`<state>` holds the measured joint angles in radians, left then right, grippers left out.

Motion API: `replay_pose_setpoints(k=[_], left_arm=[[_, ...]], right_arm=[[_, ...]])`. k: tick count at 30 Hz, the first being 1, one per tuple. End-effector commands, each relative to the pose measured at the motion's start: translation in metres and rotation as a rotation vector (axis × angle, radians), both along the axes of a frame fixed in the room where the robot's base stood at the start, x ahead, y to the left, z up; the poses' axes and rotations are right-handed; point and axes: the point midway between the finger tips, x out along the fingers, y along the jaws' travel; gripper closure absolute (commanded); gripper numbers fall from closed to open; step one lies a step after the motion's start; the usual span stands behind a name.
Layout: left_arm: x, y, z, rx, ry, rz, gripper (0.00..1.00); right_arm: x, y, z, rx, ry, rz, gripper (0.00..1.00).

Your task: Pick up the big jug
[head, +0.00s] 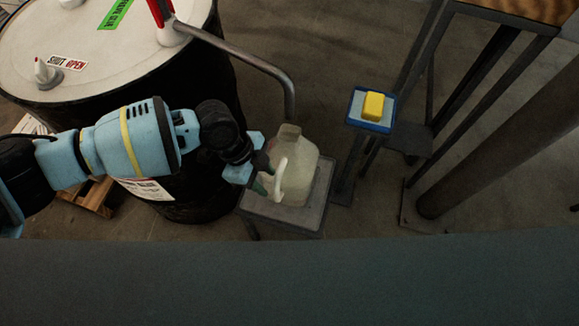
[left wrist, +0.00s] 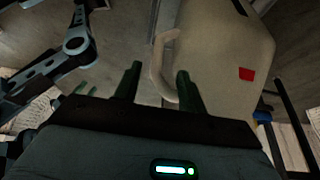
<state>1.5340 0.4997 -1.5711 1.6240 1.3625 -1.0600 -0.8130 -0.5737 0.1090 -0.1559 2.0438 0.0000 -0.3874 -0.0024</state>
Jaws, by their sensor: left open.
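The big jug (head: 301,168) is a pale, translucent jug with a looped handle (head: 280,180) on its left side. It stands upright on a small grey stand (head: 285,215). In the left wrist view the jug body (left wrist: 225,60) fills the upper right, with a red patch on it. My left gripper (head: 263,174) is open at the jug's handle side. In the left wrist view its green fingers (left wrist: 158,82) appear on either side of the handle (left wrist: 157,68); I cannot tell whether they touch it. My right gripper is not in view.
A large black drum with a white lid (head: 110,45) stands at the left. A bent metal pipe (head: 245,62) from it ends just above the jug. A yellow block (head: 373,105) sits on a blue tray (head: 357,122) to the right. Dark posts (head: 490,130) stand further right.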

Motion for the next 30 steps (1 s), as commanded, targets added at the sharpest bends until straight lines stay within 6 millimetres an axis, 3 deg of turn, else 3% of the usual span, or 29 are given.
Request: replay_pose_setpoints(k=[7,18,26,30], left_arm=[[-0.002,-0.003,-0.009,0.001,0.000,-0.001,0.59],[-0.010,-0.018,-0.050,0.000,-0.001,0.000,0.59],[-0.011,-0.018,-0.052,0.000,-0.001,0.000,0.59],[-0.011,-0.018,-0.052,0.000,-0.001,0.000,0.76]], right_arm=[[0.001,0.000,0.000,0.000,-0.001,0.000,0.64],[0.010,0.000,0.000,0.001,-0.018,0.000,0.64],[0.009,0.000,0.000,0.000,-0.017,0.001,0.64],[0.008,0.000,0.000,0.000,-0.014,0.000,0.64]])
